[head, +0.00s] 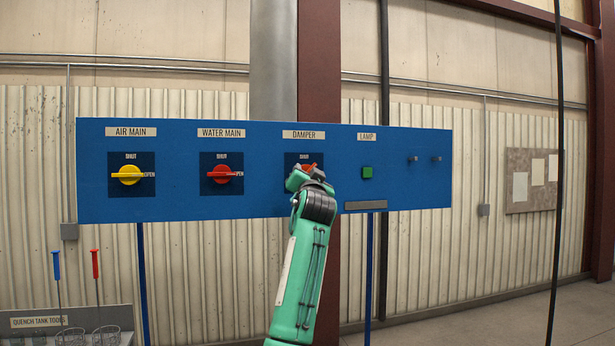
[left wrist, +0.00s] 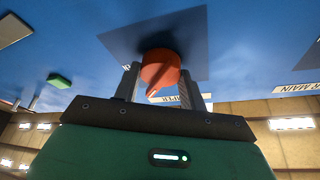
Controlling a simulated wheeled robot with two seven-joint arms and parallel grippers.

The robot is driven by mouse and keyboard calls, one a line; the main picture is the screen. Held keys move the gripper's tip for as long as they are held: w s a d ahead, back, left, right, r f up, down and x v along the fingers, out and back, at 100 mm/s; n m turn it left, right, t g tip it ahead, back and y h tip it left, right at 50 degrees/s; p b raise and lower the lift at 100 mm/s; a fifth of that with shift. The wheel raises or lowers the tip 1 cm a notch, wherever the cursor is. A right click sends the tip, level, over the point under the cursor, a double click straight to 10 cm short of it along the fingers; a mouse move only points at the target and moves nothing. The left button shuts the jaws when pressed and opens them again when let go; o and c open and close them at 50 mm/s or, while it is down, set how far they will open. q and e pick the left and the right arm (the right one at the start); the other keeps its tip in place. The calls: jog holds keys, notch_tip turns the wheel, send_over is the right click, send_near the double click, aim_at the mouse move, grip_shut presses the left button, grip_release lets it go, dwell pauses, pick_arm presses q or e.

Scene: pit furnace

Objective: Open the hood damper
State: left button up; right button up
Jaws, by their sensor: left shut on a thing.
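The orange-red damper knob (head: 310,167) is on a dark square plate (head: 291,160) under the DAMPER label (head: 303,134) on the blue panel. My left gripper (head: 305,175) reaches up to it and covers most of the knob and the lower plate in the head view. In the left wrist view the knob (left wrist: 160,66) sits between the two fingers of my left gripper (left wrist: 160,88), which is shut on it. A pale pointer mark on the knob lies at a slant there. The knob's exact setting is hard to tell. My right gripper is not in view.
The yellow AIR MAIN handle (head: 127,175) and red WATER MAIN handle (head: 222,174) lie level, toward their OPEN marks. A green lamp button (head: 367,173) and two small pegs are to the right. Quench tank tools (head: 57,265) stand lower left.

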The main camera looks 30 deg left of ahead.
pick_arm(q)
jog(key=shift+s+a+r+m+h+p, duration=0.1)
jog(key=shift+m+h+p, duration=0.2)
jog(key=shift+m+h, duration=1.05)
jog(key=shift+w+d+m+h+p, duration=0.1)
jog(key=shift+m+h+p, duration=0.2)
jog(key=shift+m, duration=2.15)
jog(key=shift+s+a+r+m+h+p, duration=0.1)
jog(key=shift+m+h+p, duration=0.45)
jog(key=shift+m, duration=1.35)
jog(key=o, duration=1)
jog(key=shift+f+b, duration=0.1)
jog(key=shift+b, duration=0.2)
jog(key=b+v, duration=0.2)
jog(key=v, duration=0.2)
jog(key=b+v, duration=0.3)
jog(key=v, duration=0.2)
jog(key=b+v, duration=0.3)
jog(key=v, duration=0.1)
jog(key=shift+s+r, duration=0.2)
jog(key=shift+s, duration=0.2)
